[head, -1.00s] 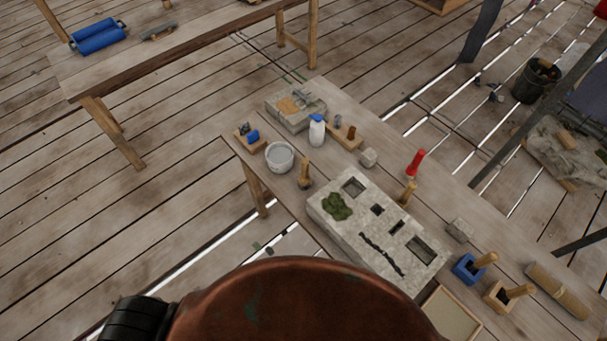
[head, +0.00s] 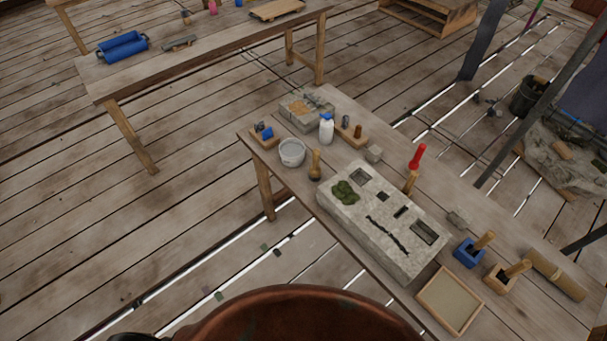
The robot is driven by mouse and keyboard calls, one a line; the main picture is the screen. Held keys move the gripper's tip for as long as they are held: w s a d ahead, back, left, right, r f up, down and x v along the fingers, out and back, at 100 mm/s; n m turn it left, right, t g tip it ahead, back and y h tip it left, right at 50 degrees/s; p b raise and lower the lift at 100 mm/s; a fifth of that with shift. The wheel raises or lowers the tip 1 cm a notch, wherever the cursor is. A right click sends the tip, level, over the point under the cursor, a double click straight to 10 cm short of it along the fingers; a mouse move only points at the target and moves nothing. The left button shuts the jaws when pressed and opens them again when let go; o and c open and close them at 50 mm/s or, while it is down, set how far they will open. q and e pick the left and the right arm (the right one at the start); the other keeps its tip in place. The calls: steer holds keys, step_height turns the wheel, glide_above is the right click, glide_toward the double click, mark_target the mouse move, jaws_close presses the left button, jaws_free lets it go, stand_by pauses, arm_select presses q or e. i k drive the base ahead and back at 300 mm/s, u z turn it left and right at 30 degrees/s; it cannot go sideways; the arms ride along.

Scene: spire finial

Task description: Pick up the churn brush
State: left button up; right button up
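No tool can be told for certain as the churn brush. One candidate is a wooden-handled tool with a rounded lower end (head: 315,165), standing beside the grey bucket (head: 292,153) on the near bench. A second wooden-handled tool (head: 411,181) stands at the far edge of the pale stone block (head: 385,240). Wooden handles rise from a blue holder (head: 468,255) and a wooden holder (head: 499,281) at the right. Neither of my grippers is in view.
A white bottle with a blue cap (head: 326,130), small stone cubes (head: 374,153) and a shallow tray (head: 450,301) share the bench. Another bench (head: 215,50) stands at upper left, with bare plank floor between them. A dark bucket (head: 527,97) and poles are at right.

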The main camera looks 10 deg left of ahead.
mark_target(315, 169)
steer(key=u, duration=0.85)
steer(key=i, duration=0.9)
steer(key=z, duration=2.1)
